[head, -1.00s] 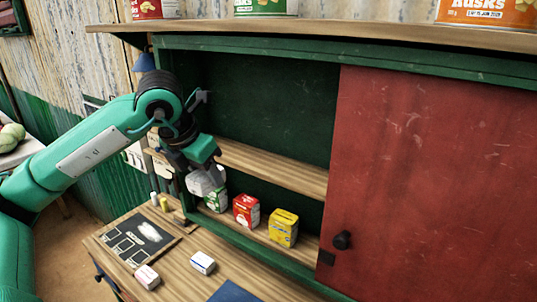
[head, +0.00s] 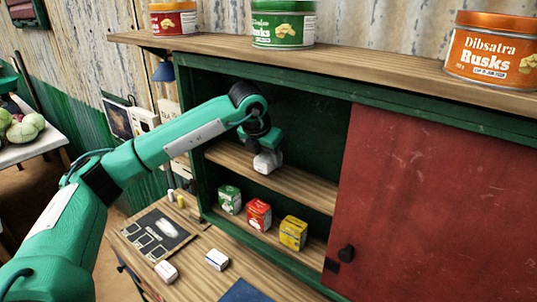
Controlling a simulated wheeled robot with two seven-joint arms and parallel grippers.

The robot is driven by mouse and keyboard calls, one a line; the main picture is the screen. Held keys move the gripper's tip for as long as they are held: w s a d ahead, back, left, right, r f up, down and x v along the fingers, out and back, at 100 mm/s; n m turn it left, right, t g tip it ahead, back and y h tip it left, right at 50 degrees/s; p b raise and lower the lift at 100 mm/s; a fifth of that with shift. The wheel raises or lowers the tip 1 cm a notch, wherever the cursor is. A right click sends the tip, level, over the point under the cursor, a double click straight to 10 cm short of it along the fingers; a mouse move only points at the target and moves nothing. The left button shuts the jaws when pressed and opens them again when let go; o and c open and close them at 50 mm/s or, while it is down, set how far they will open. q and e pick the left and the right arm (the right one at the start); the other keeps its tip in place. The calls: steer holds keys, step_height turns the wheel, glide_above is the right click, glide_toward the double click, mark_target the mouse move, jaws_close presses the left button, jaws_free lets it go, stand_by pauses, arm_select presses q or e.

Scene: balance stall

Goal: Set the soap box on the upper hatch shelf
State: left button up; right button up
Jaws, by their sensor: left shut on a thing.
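My left gripper (head: 266,153) is inside the hatch opening, at the upper hatch shelf (head: 313,190). It is shut on a small pale box, apparently the soap box (head: 267,163). The box is hard to tell from the light grey fingers, and its label cannot be read. It appears at or just above the shelf boards; I cannot tell whether it touches them. The rest of the upper shelf in view is bare. My right gripper is not in view.
A green box (head: 229,199), a red box (head: 258,214) and a yellow box (head: 293,232) stand on the lower shelf. A red sliding door (head: 430,205) covers the right side. Two small white boxes (head: 166,271) (head: 217,259) and a chalkboard (head: 156,236) lie on the counter. Tins (head: 492,50) stand on top.

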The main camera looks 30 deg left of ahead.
arm_select(q)
steer(key=shift+w+f+p, duration=0.25)
steer(key=shift+f+p, duration=0.2)
steer(key=shift+f, duration=0.2)
steer(key=shift+s+f, duration=0.1)
steer(key=shift+s, duration=0.05)
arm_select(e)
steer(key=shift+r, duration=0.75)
arm_select(q)
steer(key=shift+f+b, duration=0.15)
steer(key=shift+b, duration=0.15)
steer(key=o, duration=1)
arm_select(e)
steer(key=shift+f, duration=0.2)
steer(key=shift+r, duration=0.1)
